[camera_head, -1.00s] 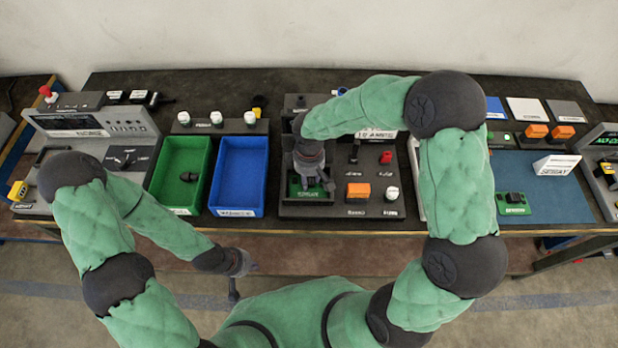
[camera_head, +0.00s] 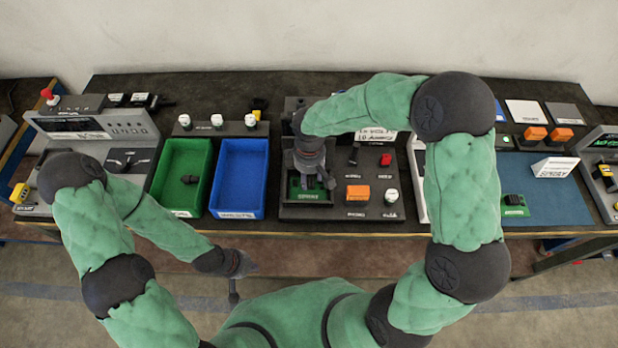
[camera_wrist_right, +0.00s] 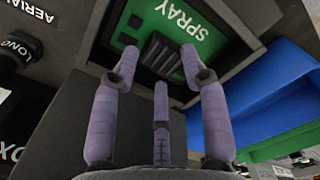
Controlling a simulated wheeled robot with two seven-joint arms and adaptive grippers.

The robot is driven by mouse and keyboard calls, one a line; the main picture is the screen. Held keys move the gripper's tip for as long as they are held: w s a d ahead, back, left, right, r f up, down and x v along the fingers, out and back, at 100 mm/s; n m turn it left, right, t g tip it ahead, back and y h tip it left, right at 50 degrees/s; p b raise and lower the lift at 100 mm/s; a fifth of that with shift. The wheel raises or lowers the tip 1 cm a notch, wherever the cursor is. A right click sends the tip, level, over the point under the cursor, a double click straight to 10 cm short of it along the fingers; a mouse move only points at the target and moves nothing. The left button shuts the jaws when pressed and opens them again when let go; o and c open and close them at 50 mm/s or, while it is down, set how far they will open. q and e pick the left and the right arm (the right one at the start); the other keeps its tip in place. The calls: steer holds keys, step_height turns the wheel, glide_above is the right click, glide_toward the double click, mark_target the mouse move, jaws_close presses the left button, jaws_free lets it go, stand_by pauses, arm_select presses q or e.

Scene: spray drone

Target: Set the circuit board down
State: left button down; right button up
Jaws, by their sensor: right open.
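A green circuit board (camera_wrist_right: 185,32) with a white SPRAY label lies within a dark frame on the grey fixture panel (camera_head: 290,212). In the head view its green surface (camera_head: 297,190) shows only in part beneath my right gripper (camera_head: 318,183). My right gripper has its fingers spread in the right wrist view (camera_wrist_right: 160,55), with the tips over the near part of the board and nothing clasped between them. Whether a fingertip touches the board cannot be told. My left gripper (camera_head: 234,288) hangs low in front of the table, small and turned away, with its jaws unclear.
A blue bin (camera_head: 240,148) and a green bin (camera_head: 182,150) stand left of the fixture. An orange button (camera_head: 358,193), a white knob (camera_head: 391,196) and a red button (camera_head: 385,160) sit right of it. Another green board (camera_head: 513,206) lies on a blue mat (camera_head: 550,200).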

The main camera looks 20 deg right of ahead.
mark_target(309, 182)
step_height(309, 182, up, 10)
steer(key=p, duration=0.1)
steer(key=shift+f+p, duration=0.15)
steer(key=shift+p, duration=0.25)
stand_by(0.9)
